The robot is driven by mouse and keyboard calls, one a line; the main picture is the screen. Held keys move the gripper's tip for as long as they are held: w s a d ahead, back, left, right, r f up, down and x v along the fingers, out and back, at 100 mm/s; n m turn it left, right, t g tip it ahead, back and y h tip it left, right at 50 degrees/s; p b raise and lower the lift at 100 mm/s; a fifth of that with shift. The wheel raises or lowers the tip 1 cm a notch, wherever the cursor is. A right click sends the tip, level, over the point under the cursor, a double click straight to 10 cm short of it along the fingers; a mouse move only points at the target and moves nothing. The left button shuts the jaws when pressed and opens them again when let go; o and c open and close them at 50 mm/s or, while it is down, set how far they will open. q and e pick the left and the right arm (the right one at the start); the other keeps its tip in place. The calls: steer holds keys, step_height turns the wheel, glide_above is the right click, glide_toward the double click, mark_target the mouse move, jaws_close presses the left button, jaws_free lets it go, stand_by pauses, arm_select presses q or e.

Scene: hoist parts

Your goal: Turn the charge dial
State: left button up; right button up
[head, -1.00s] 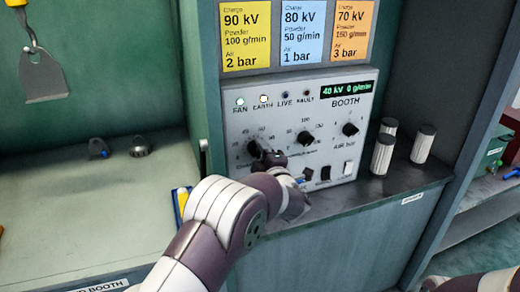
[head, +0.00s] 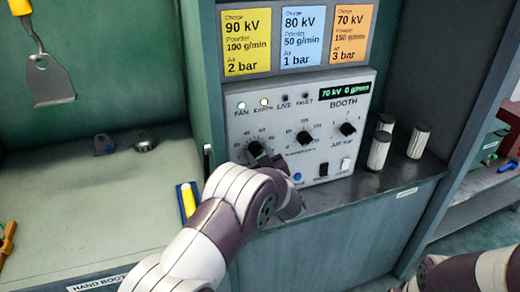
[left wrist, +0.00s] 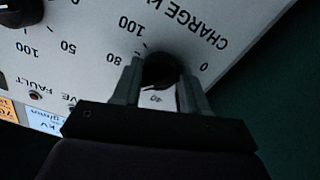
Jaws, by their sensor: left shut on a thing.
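The black charge dial (head: 254,149) is the leftmost of three dials on the grey booth panel (head: 240,118). My left gripper (head: 266,155) is at it, shut on the dial. In the left wrist view the two fingers (left wrist: 160,74) straddle the dial (left wrist: 159,68), one on each side, over a scale lettered "CHARGE k". The green display (head: 344,89) reads 70 kV and 0 g/min. The gripper partly hides the dial and the scale below it. Only part of my right arm shows at the bottom right; its gripper is out of view.
Yellow 90 kV (head: 246,40), blue 80 kV (head: 298,36) and orange 70 kV (head: 353,34) cards hang above the panel. The powder dial (head: 304,138) and air dial (head: 347,129) are to the right.

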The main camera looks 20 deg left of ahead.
arm_select(q)
steer(key=m+p, duration=0.2)
steer(key=m, duration=0.1)
steer(key=shift+r, duration=0.15)
steer(key=shift+a+m+p, duration=0.1)
steer(key=shift+m+p, duration=0.45)
steer(key=shift+m, duration=0.85)
steer(key=o, duration=1)
steer(key=shift+s+f, duration=0.1)
steer(key=shift+f, duration=0.1)
steer(key=b+v, duration=0.1)
steer(key=v, duration=1.1)
steer(key=shift+s+d+b, duration=0.15)
steer(key=shift+d+b, duration=0.05)
steer(key=shift+b, duration=0.2)
